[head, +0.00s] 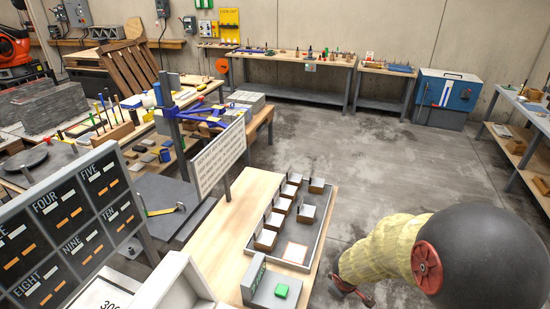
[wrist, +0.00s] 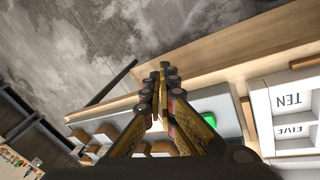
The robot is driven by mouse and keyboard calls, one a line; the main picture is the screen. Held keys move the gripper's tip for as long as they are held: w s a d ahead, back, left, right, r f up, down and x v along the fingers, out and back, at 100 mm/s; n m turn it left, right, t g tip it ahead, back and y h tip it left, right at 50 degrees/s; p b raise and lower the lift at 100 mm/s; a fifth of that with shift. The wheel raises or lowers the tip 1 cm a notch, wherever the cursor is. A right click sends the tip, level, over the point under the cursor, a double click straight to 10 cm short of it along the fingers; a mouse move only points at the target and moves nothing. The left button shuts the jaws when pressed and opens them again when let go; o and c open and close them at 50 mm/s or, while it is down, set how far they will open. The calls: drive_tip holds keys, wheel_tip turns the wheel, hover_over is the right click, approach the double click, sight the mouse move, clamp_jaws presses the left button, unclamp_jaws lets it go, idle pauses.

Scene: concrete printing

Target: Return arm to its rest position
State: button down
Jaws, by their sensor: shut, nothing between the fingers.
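My arm (head: 385,250), in a pale yellow sleeve with a large black joint cover, hangs at the lower right of the head view. My gripper (head: 350,290) is beside the right edge of the wooden table, low in that view and partly hidden by the sleeve. In the wrist view my gripper (wrist: 164,75) has its two fingers together at the tips, with nothing between them. In that view the fingers overlap the table edge, a grey box and the tray in the picture; the gap to them cannot be judged.
The wooden table (head: 245,212) bears a grey tray (head: 320,240) with several small boxes, and a grey box with a green button (head: 281,291). A number board (head: 70,220) stands left. A blue cabinet (head: 447,92) is at the back. The concrete floor (head: 380,160) is clear.

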drive_tip(key=s+a+r+m+t+y+b, duration=0.1)
drive_tip(key=s+r+m+b, duration=0.7)
drive_tip(key=s+r, duration=1.1)
drive_tip(key=shift+s+a+r+m+t+b, duration=0.4)
drive_tip(key=shift+r+t+b, duration=0.2)
drive_tip(key=shift+b, duration=0.5)
